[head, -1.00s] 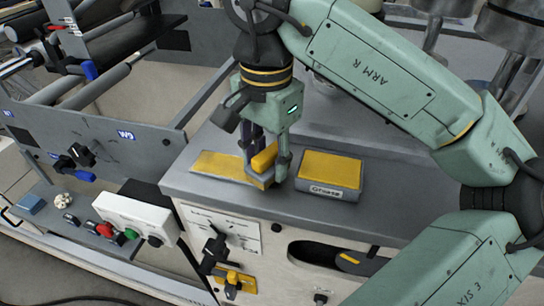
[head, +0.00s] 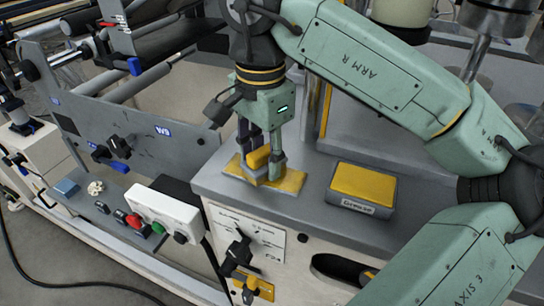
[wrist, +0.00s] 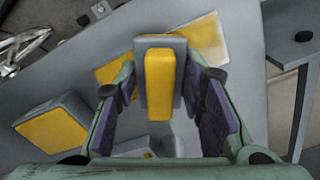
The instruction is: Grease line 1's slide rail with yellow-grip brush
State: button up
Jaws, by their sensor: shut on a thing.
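My gripper (head: 262,160) is shut on the yellow-grip brush (head: 257,157), a grey block with a yellow bar. In the wrist view the brush (wrist: 160,80) sits between the two fingers. It is over a flat yellow patch (head: 291,183) on the grey cabinet top; I cannot tell whether it touches. The patch shows on both sides of the brush in the wrist view (wrist: 203,40). The grease box (head: 362,183), grey with a yellow top and a "Grease" label, stands to the right. I cannot make out which part is line 1's slide rail.
The grey cabinet top (head: 313,205) is clear between patch and box. A roller machine with a grey side plate (head: 100,115) stands at the left. A white button box (head: 163,212) sits at lower left, and knobs (head: 238,255) stick out of the cabinet front.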

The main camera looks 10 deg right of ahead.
aim_at(227, 164)
jog(key=shift+w+a+r, duration=0.1)
jog(key=shift+w+a, duration=0.35)
jog(key=shift+a, duration=0.25)
jog(key=shift+w+a+r, duration=0.1)
jog(key=shift+w+a, duration=0.35)
jog(key=shift+a, duration=0.2)
jog(key=shift+w+a+f, duration=0.1)
jog(key=shift+w+a, duration=0.5)
jog(key=shift+a, duration=0.25)
jog(key=shift+w+a+f, duration=0.1)
jog(key=shift+w+a, duration=0.45)
jog(key=shift+a, duration=0.3)
jog(key=shift+r+p, duration=2.4)
jog(key=shift+r, duration=0.65)
notch_tip(227, 164, up, 3)
jog(key=shift+p, duration=1.15)
